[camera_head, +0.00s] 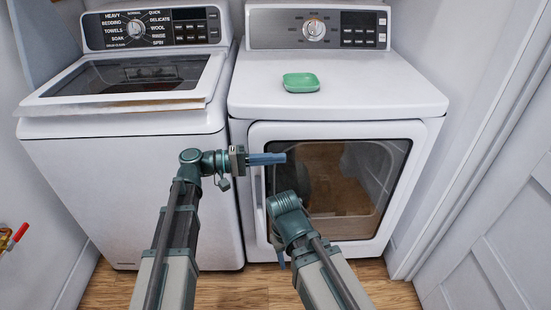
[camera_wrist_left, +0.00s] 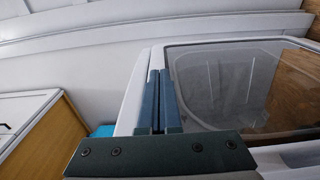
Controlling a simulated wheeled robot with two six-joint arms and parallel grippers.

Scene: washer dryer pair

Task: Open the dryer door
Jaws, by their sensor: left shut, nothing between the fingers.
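The dryer (camera_head: 340,95) is the white machine on the right. Its front door (camera_head: 335,190) has a pale frame and a dark window, and looks closed. A pale upright handle (camera_head: 258,190) runs along the door's left edge. My left gripper (camera_head: 284,158) is shut and empty, pointing right in front of the door's upper left corner. In the left wrist view its fingers (camera_wrist_left: 158,85) lie together over the door frame's edge (camera_wrist_left: 140,85), with the window to their right; contact cannot be told. My right gripper (camera_head: 280,260) is mostly hidden behind its own arm, low before the door.
A white top-loading washer (camera_head: 125,160) stands at the left, close beside the dryer. A green dish (camera_head: 301,82) sits on the dryer top. A white panelled door (camera_head: 500,220) is close at the right. Wooden floor (camera_head: 245,288) shows in front.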

